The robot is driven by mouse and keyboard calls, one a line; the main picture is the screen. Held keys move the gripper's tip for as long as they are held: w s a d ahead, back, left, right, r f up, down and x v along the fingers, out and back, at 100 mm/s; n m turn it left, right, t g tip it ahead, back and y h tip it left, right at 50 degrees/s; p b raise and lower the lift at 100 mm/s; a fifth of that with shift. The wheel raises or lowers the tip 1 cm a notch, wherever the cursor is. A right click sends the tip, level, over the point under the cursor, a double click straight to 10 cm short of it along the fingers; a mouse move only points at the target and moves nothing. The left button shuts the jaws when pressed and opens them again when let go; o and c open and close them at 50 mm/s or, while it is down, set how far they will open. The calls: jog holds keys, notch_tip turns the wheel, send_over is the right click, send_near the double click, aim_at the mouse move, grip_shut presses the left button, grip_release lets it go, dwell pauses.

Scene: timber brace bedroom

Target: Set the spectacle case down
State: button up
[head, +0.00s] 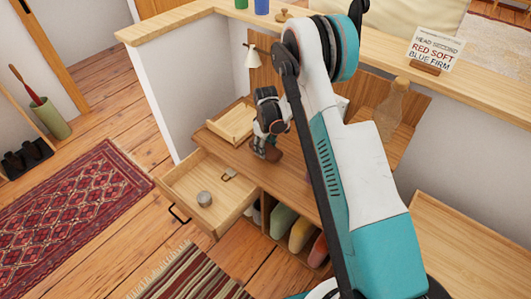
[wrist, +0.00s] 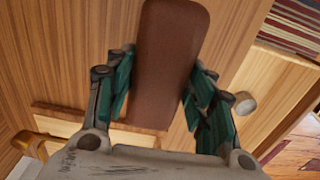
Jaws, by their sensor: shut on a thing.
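The spectacle case (wrist: 170,60) is a long, brown, rounded case. In the wrist view it lies lengthwise between the two fingers of my gripper (wrist: 160,85), which is shut on it. In the head view my gripper (head: 264,141) points down over the wooden desk top (head: 235,147), with the brown case (head: 268,152) at its tips, partly hidden by the fingers. The case is at or just above the desk surface; I cannot tell whether it touches.
An open drawer (head: 187,183) juts from the desk, holding a round grey tin (head: 204,198) and a small tag-like item (head: 229,174). A bottle-shaped vessel (head: 390,110) stands right.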

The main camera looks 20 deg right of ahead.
jog(key=shift+f+b, duration=0.35)
jog(key=shift+f, duration=1.15)
jog(key=shift+f, duration=0.1)
jog(key=shift+f, duration=0.15)
jog(key=o, duration=1.1)
jog(key=shift+r, duration=0.2)
